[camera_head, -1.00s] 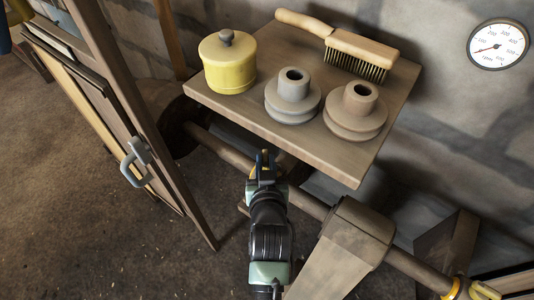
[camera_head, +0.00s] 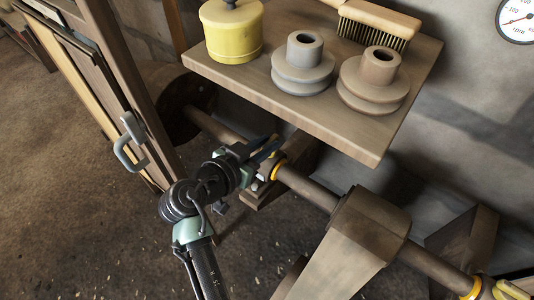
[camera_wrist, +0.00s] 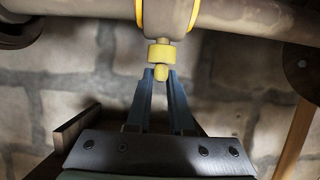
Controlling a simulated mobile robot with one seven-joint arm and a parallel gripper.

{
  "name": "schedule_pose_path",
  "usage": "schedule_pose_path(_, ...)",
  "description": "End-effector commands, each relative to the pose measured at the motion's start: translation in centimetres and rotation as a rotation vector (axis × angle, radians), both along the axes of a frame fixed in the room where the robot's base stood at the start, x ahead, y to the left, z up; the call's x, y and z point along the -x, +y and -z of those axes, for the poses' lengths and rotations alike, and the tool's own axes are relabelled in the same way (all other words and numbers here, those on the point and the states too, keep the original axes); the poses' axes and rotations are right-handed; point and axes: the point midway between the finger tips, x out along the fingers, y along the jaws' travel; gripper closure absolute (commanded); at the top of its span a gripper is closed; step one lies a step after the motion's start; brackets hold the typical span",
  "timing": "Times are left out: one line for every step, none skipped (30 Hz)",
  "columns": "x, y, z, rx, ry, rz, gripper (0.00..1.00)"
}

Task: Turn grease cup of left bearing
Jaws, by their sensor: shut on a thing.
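The left bearing sits on the shaft, with yellow rings at its ends; it fills the top of the wrist view (camera_wrist: 168,18). Its yellow grease cup (camera_wrist: 162,54) points toward my gripper, a knurled collar with a small rounded tip. My gripper (camera_wrist: 161,76) has its two blue fingers on either side of that tip, shut on the cup's end. In the head view my gripper (camera_head: 268,153) reaches the bearing (camera_head: 277,168) from the left, below the shelf; the grease cup itself is hidden there.
A wooden shelf (camera_head: 330,135) overhangs close above my gripper, bearing two pulleys, a yellow tin (camera_head: 232,32) and a brush (camera_head: 375,22). The shaft (camera_head: 310,190) runs right through a wooden block (camera_head: 370,225) to another yellow-ringed bearing (camera_head: 472,287). A door handle (camera_head: 130,140) is at left.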

Motion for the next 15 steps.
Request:
schedule_pose_path(-0.26,0.47,0.56,0.0,-0.002,0.037,1.0)
schedule_pose_path(-0.31,0.53,0.51,-0.001,-0.003,0.065,1.0)
schedule_pose_path(-0.34,0.54,0.49,-0.001,-0.002,0.103,1.0)
schedule_pose_path(-0.37,0.56,0.47,-0.001,-0.002,0.129,1.0)
schedule_pose_path(-0.38,0.61,0.51,-0.002,-0.001,0.155,1.0)
schedule_pose_path(-0.43,0.65,0.49,-0.002,-0.001,0.189,1.0)
schedule_pose_path(-0.47,0.68,0.45,-0.002,-0.001,0.214,1.0)
schedule_pose_path(-0.48,0.68,0.49,-0.002,0.0,0.238,1.0)
schedule_pose_path(-0.51,0.68,0.48,-0.003,0.001,0.269,1.0)
schedule_pose_path(-0.53,0.71,0.48,-0.004,0.002,0.29,1.0)
schedule_pose_path(-0.53,0.7,0.5,-0.004,0.003,0.312,1.0)
schedule_pose_path(-0.57,0.75,0.47,-0.004,0.003,0.337,1.0)
schedule_pose_path(-0.6,0.74,0.48,-0.004,0.003,0.355,1.0)
schedule_pose_path(-0.6,0.7,0.46,-0.005,0.004,0.373,1.0)
schedule_pose_path(-0.63,0.72,0.45,-0.004,0.004,0.395,1.0)
